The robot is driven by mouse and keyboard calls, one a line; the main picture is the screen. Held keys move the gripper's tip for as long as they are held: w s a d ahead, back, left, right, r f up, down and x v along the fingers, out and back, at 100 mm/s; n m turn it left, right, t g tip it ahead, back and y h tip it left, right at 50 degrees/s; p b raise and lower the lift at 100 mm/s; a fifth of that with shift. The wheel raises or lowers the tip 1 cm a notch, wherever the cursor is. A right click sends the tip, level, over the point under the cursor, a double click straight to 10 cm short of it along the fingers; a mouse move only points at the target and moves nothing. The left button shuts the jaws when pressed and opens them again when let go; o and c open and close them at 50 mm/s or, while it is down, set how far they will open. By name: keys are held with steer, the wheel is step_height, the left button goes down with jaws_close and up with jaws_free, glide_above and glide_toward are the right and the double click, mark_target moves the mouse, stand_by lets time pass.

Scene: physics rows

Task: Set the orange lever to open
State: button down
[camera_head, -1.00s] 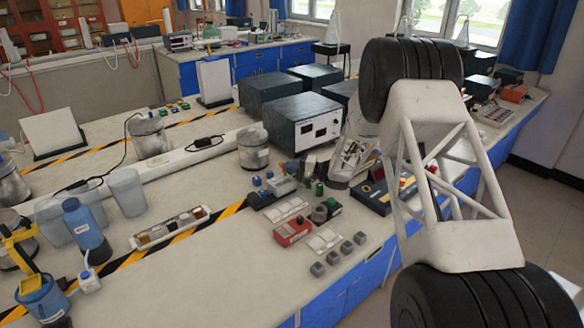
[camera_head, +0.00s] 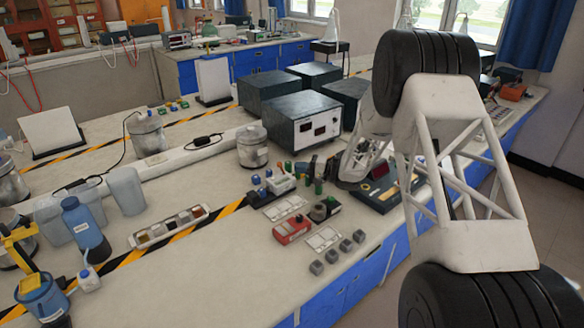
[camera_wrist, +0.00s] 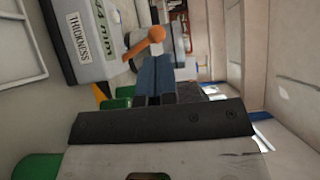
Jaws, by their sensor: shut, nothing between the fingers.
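The orange lever (camera_wrist: 150,38) shows in the wrist view as a rounded orange knob with a short orange arm, just beyond and above my fingertips. It sits by a grey-white body, and its base is partly hidden. My gripper (camera_wrist: 155,66) is shut and empty, with its two blue-grey fingers together and pointing toward the lever. A small gap seems to lie between the tips and the lever, but I cannot tell if they touch. In the head view my arm covers much of the right side, and I cannot make out the lever there.
A grey housing (camera_wrist: 84,38) marked THICKNESS stands at upper left in the wrist view, with green parts near my fingers.

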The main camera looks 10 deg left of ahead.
steer(key=shift+s+d+r, duration=0.1)
steer(key=shift+s+d, duration=0.15)
steer(key=shift+d, duration=1.05)
steer(key=shift+s+d+r, duration=0.1)
steer(key=shift+s+d, duration=0.1)
steer(key=shift+d, duration=1.1)
